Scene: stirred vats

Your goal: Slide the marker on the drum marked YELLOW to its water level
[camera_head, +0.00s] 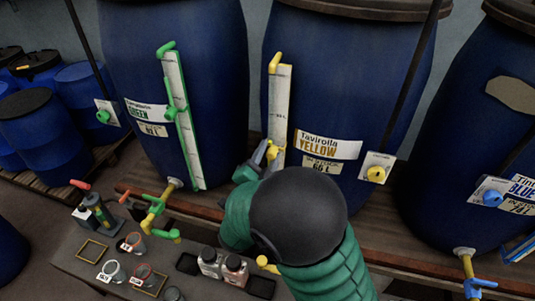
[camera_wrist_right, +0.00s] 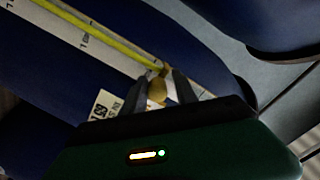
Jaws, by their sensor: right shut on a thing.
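The blue drum marked YELLOW (camera_head: 345,85) stands in the middle of the head view, its label (camera_head: 325,147) on the front. A pale upright gauge (camera_head: 280,100) with a yellow edge runs down its left side; it crosses the right wrist view diagonally (camera_wrist_right: 95,35). My right gripper (camera_head: 264,153) is at the gauge's lower part, shut on the yellow marker (camera_head: 273,152). In the right wrist view, the marker (camera_wrist_right: 157,88) sits between the two fingers (camera_wrist_right: 165,88). I cannot make out the water level. My left gripper is not in view.
The GREEN drum (camera_head: 185,60) with its green marker (camera_head: 170,113) stands left, the BLUE drum (camera_head: 470,120) right. Below is a bench (camera_head: 75,262) with several jars and a green-yellow tap (camera_head: 157,207).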

